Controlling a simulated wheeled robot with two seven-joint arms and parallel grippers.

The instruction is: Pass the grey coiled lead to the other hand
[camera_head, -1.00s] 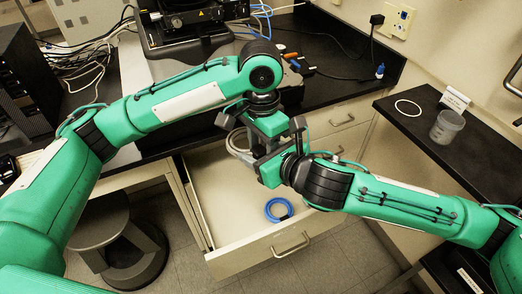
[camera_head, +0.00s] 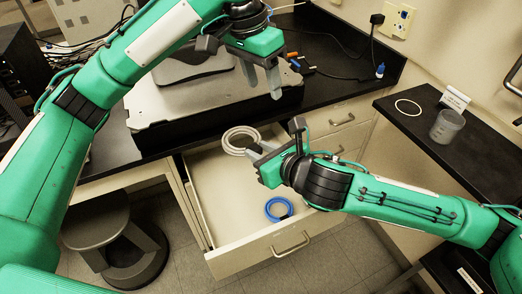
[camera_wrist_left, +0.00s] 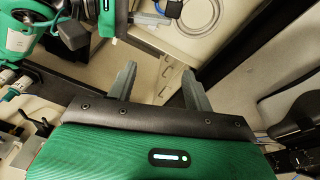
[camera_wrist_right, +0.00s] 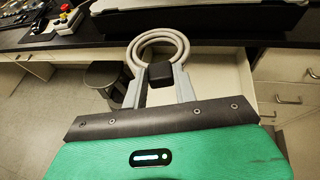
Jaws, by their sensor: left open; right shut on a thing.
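The grey coiled lead (camera_head: 227,146) is a pale ring of several turns, held over the open drawer. My right gripper (camera_head: 266,150) is shut on it at the coil's near right side. In the right wrist view the coil (camera_wrist_right: 133,55) stands out beyond the fingertips, with a black block (camera_wrist_right: 160,74) between the fingers. My left gripper (camera_head: 264,84) is open and empty, above and beyond the coil and apart from it. The left wrist view shows its two fingers (camera_wrist_left: 157,80) spread with nothing between them.
The open drawer (camera_head: 220,215) holds a blue coil (camera_head: 278,209). A grey instrument base (camera_head: 200,108) stands on the black bench behind. A side shelf at right carries a white ring (camera_head: 408,107), a translucent cup (camera_head: 447,127) and a label card. A round stool (camera_head: 120,240) stands lower left.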

